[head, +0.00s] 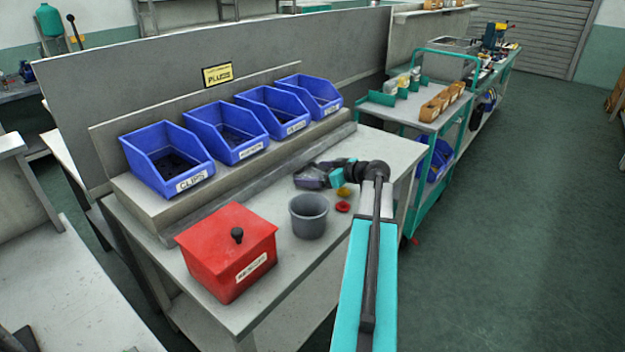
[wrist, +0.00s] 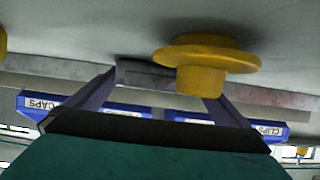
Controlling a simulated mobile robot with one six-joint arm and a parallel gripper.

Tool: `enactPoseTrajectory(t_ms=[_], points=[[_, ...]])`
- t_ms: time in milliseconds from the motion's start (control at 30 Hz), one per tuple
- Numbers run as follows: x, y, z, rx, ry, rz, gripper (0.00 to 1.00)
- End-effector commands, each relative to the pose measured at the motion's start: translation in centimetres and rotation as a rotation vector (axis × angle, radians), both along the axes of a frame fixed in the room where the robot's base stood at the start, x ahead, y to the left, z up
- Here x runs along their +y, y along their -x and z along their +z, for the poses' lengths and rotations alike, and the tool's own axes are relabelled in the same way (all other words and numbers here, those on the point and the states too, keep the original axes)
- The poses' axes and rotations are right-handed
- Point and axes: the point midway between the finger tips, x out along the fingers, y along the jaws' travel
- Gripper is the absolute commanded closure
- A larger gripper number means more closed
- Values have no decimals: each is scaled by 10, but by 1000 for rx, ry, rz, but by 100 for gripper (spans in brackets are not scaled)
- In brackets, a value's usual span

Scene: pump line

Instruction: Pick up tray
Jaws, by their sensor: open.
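No thing in view is clearly a tray, and I cannot tell which object the name means. My gripper (head: 312,178) is open and low over the grey workbench (head: 265,305), between the blue bins and the yellow plug. In the wrist view my gripper (wrist: 165,92) shows two spread dark fingers with nothing seen held between them. A yellow flanged plug (wrist: 207,55) looms near the right finger there; I cannot tell whether they touch. In the head view a yellow plug (head: 343,191) and a red plug (head: 343,207) lie on the bench beside my arm.
A red lidded box (head: 228,253) and a grey cup (head: 309,216) stand near the bench front. Several blue bins (head: 167,160) line a raised shelf behind. A teal cart (head: 413,119) with small tan bins (head: 435,108) stands behind right. Floor at right is open.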

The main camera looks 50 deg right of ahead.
Motion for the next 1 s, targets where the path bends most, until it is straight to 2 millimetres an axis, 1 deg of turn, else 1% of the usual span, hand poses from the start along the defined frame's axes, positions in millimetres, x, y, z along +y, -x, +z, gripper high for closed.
enactPoseTrajectory(t_ms=[367,400,633,1000], points=[[-1,1,0,0,0,-1,0],[-1,1,0,0,0,-1,2],[-1,1,0,0,0,-1,40],[-1,1,3,-1,1,-2,40]])
